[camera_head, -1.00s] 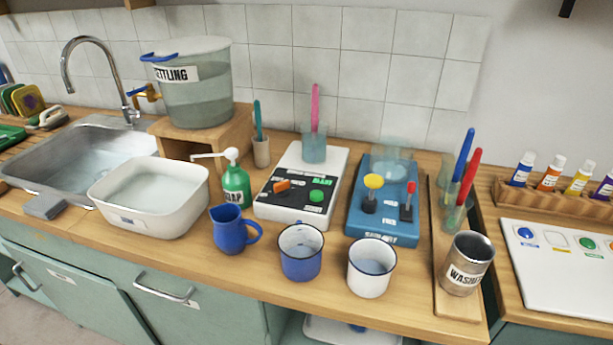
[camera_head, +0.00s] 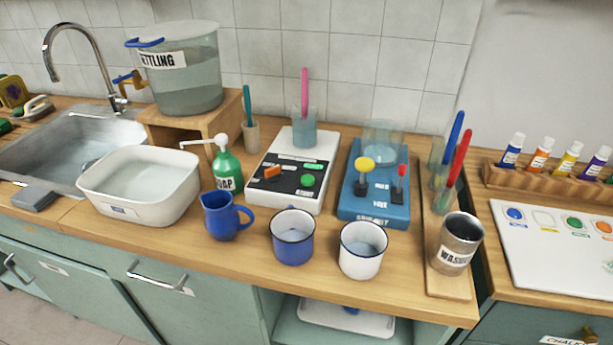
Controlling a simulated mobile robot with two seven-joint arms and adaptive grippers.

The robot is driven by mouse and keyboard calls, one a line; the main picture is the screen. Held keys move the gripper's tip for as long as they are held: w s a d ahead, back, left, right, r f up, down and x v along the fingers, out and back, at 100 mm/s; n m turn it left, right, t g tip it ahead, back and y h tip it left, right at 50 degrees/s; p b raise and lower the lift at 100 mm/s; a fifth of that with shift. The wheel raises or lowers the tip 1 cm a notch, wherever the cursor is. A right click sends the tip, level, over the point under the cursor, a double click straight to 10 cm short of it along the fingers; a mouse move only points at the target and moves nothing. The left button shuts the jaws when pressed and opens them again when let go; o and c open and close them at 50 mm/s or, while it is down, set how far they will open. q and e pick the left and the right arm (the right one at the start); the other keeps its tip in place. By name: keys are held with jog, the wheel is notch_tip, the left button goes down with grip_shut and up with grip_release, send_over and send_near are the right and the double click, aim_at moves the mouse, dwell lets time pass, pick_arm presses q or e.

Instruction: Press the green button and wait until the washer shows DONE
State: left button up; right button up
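A white machine with a black control panel (camera_head: 289,177) stands at the middle of the counter. On the panel are an orange switch (camera_head: 272,171) at the left and a green button (camera_head: 307,180) at the right. Small markings on the panel are too small to read; I cannot make out the word DONE. A clear beaker (camera_head: 304,139) with a pink-handled brush (camera_head: 304,92) stands at the back of this machine. Neither of my grippers is in view, and nothing touches the button.
A blue device (camera_head: 374,210) with yellow and red knobs stands to the right. A blue jug (camera_head: 222,217), a blue mug (camera_head: 292,245) and a white mug (camera_head: 362,257) stand in front. A soap bottle (camera_head: 228,172) and a white basin (camera_head: 150,212) are left; a metal cup (camera_head: 457,252) is right.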

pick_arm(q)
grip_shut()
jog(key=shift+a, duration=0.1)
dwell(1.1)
